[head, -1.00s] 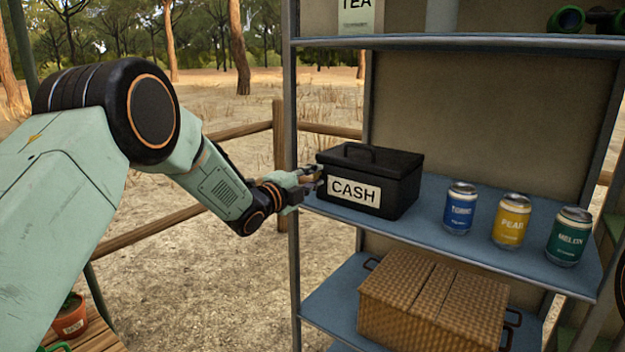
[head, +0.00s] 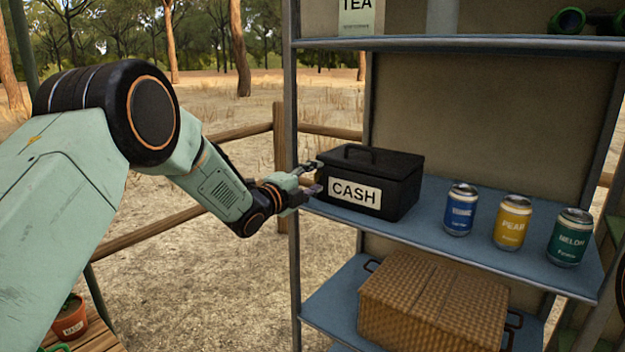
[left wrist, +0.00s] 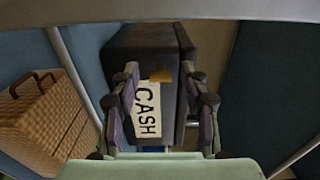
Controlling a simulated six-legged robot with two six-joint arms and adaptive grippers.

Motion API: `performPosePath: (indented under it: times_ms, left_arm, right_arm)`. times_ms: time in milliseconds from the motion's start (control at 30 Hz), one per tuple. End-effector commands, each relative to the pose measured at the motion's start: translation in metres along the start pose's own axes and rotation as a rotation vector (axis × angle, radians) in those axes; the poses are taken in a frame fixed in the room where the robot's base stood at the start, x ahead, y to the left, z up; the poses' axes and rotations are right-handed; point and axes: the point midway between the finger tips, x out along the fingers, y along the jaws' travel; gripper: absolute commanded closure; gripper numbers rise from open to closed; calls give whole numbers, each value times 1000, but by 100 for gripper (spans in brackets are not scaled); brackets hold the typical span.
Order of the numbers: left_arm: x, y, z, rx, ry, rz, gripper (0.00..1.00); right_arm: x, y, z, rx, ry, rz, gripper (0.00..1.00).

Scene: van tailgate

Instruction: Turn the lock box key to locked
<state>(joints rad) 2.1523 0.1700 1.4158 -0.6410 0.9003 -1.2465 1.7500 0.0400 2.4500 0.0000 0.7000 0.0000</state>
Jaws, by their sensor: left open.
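The black lock box (head: 400,190), with a white CASH label, a top handle and its lid down, sits at the left end of the blue middle shelf. It also shows in the left wrist view (left wrist: 148,45). There a small brass-coloured piece, which looks like the key (left wrist: 160,74), shows against the box between my fingers; its exact angle is unclear. My left gripper (head: 316,176) is at the box's left end, its fingers spread apart. In the left wrist view its fingers (left wrist: 163,85) stand on either side of the brass piece, gripping nothing. My right gripper is out of view.
A blue can (head: 460,212), a yellow can (head: 512,224) and a green can (head: 568,238) stand right of the box. A wicker basket (head: 432,300) is on the shelf below. A metal shelf post (head: 293,250) stands close to my left gripper. Open ground lies left of the shelf.

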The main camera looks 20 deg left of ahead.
Motion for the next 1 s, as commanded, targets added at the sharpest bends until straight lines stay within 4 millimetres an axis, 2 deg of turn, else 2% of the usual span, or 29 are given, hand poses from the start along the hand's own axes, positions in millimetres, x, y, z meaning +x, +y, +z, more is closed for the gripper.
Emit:
performPosePath:
  times_ms: [233, 367, 800, 1000]
  left_arm:
    - [-2, 0, 0, 0, 0, 0, 55]
    - [-13, -1, 1, -1, -1, 0, 55]
    - [-85, -1, 1, -4, -3, -1, 55]
    - [-111, -1, 1, -3, -2, -1, 55]
  right_arm:
    - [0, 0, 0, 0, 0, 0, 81]
    - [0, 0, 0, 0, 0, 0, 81]
    - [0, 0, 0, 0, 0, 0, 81]
    - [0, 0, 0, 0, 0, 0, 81]
